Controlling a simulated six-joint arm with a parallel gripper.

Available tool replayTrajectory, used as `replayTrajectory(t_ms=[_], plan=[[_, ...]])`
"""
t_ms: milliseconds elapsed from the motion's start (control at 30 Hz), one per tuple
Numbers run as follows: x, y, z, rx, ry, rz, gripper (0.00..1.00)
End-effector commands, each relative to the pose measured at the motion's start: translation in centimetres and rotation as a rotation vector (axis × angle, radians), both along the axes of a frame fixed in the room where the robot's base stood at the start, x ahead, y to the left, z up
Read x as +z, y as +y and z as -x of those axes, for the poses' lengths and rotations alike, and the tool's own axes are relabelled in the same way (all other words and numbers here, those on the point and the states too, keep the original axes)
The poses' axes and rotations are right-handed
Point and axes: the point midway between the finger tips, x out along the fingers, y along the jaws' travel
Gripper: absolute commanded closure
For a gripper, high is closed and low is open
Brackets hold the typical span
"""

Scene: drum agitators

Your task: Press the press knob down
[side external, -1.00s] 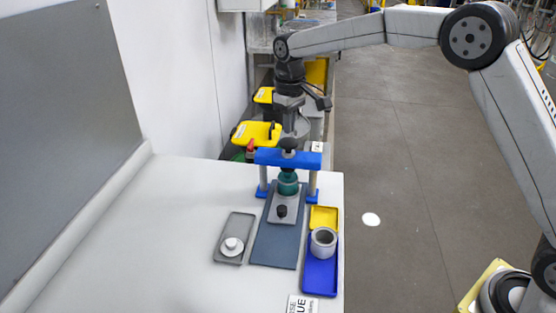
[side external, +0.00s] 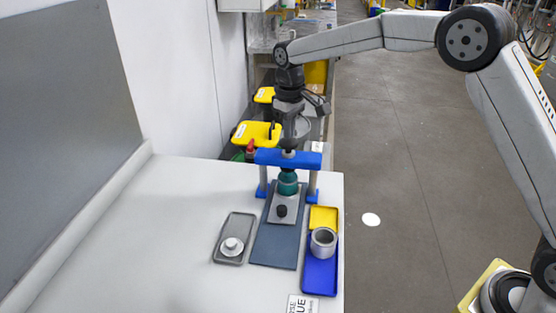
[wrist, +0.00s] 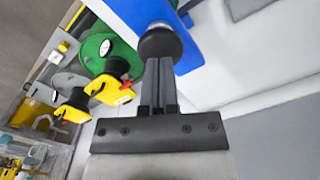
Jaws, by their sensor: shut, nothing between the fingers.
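The press knob (wrist: 160,42) is a round black knob above the blue crossbar (side external: 271,157) of a small press in the side view. The crossbar stands on two grey posts, with a teal-green part (side external: 288,183) under its middle. My gripper (side external: 288,147) points straight down at the middle of the crossbar. In the wrist view my gripper (wrist: 160,62) has its fingers together with their tips at the knob. They look in contact with it, with nothing held between them. In the side view the fingers and knob merge into one dark shape.
A grey tray (side external: 220,255) with a white round part (side external: 231,246) lies left of the press. A blue tray (side external: 320,282) with a grey ring (side external: 323,241) and a yellow tray (side external: 323,214) lie right. The table's left is clear.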

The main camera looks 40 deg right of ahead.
Motion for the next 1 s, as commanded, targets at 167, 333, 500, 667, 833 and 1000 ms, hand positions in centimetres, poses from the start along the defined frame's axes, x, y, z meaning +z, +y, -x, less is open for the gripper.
replayTrajectory(t_ms=[167,333,500,667,833,1000], plan=[[-0.7,0.0,0.0,0.0,0.002,0.001,1.0],[-0.9,0.0,0.0,0.0,0.001,0.0,1.0],[-1.1,0.0,0.0,0.0,0.001,0.0,1.0],[-1.5,0.0,0.0,0.0,0.0,0.0,1.0],[-1.8,0.0,0.0,0.0,0.0,0.0,1.0],[-1.8,0.0,0.0,0.0,0.001,0.0,1.0]])
